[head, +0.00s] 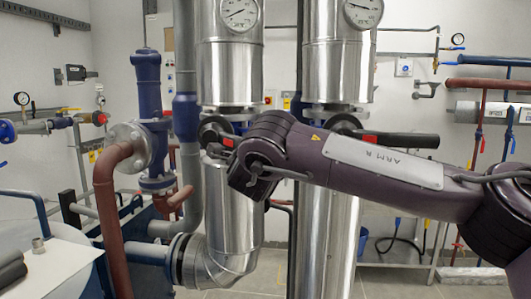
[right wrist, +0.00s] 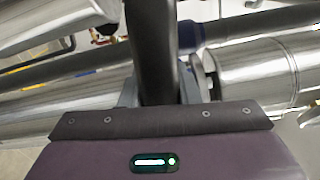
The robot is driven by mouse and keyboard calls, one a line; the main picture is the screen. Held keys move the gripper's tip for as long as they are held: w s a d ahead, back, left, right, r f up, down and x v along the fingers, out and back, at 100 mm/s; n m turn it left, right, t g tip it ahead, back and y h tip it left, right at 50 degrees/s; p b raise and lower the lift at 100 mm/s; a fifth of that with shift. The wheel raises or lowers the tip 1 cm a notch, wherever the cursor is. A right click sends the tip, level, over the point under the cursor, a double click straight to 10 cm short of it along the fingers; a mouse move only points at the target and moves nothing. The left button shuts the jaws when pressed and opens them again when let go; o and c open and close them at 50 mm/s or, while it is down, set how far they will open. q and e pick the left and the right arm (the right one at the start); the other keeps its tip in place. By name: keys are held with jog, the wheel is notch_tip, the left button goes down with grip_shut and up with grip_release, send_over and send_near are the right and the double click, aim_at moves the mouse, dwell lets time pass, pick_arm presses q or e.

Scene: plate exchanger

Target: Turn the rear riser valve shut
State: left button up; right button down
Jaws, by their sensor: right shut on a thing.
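Two shiny clad risers stand side by side in the head view, the left riser (head: 231,75) and the right riser (head: 336,75). Each has a valve with a black lever and red marking below its gauge. My right gripper (head: 222,158) is at the left riser's valve lever (head: 222,138), partly hidden by my arm. In the right wrist view the black lever (right wrist: 152,45) runs between the fingers of my right gripper (right wrist: 156,92), which is shut on it. The right riser's lever (head: 400,140) points right, roughly level. My left gripper is out of view.
A blue valve body (head: 147,90) and a red-brown pipe (head: 105,210) stand left of the risers. Wall pipes and a gauge (head: 458,39) are at the right. A white surface (head: 60,272) is at the lower left. My right arm crosses in front of the right riser.

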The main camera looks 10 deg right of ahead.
jog(key=shift+d+r+n+p, duration=0.1)
jog(key=shift+r+n+p, duration=0.7)
jog(key=shift+r, duration=0.6)
jog(key=c, duration=1.1)
grip_release()
jog(key=shift+f, duration=0.2)
jog(key=b+v, duration=0.6)
jog(key=v, duration=0.1)
jog(key=shift+s+a+b, duration=0.2)
jog(key=shift+s+b, duration=0.15)
jog(key=shift+b, duration=0.05)
